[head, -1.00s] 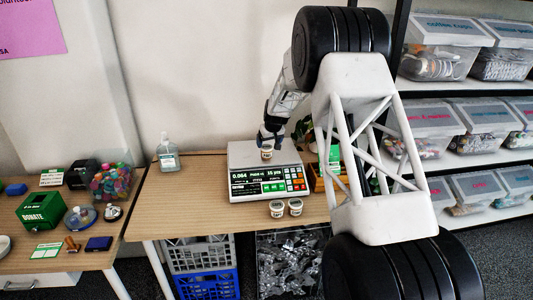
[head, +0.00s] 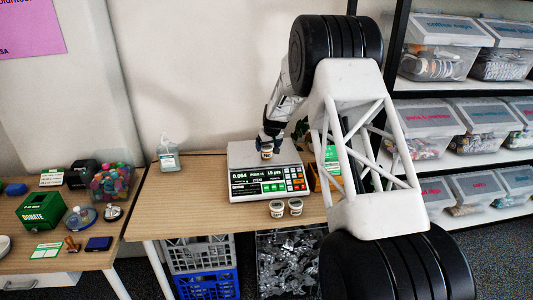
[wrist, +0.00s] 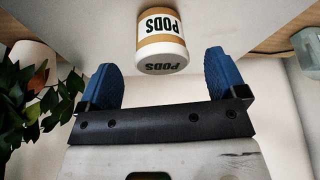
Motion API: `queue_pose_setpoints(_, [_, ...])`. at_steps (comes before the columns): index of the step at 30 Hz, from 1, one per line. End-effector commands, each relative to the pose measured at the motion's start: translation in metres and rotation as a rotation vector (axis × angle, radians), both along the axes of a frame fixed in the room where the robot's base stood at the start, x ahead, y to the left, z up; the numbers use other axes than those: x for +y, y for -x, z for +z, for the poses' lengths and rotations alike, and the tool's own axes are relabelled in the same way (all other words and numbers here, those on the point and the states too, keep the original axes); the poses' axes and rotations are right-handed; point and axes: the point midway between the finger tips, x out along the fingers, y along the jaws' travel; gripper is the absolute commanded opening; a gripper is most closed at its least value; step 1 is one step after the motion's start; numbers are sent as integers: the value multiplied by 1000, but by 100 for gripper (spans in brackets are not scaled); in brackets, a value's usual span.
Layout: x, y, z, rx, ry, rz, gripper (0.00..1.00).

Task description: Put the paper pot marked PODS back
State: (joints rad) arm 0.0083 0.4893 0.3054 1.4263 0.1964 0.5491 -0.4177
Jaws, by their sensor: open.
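The paper pot marked PODS (wrist: 162,48) is upright, with a tan band and white label; its lettering appears inverted in the wrist view. In the head view, this pot (head: 267,154) stands on the pan of the weighing scale (head: 243,158). My gripper (head: 269,143) is close above and behind it, partly covering its top. In the wrist view, my gripper's blue fingers (wrist: 165,75) are spread wide and empty, with the pot centred just beyond their tips. I see no finger touching it.
Two similar pots, a left one (head: 277,209) and a right one (head: 295,206), stand in front of the scale. A leafy plant (wrist: 25,100) is beside my gripper.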

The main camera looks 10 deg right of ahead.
Motion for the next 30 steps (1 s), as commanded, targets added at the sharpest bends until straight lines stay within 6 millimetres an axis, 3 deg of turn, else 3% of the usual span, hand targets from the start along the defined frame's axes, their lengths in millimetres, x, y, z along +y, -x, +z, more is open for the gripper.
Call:
queue_pose_setpoints(8, [1, -3, -8, 1, 0, 0, 90])
queue_pose_setpoints(22, [6, -18, -44, 1, 0, 0, 90])
queue_pose_setpoints(30, [6, -20, -48, 0, 0, 0, 90])
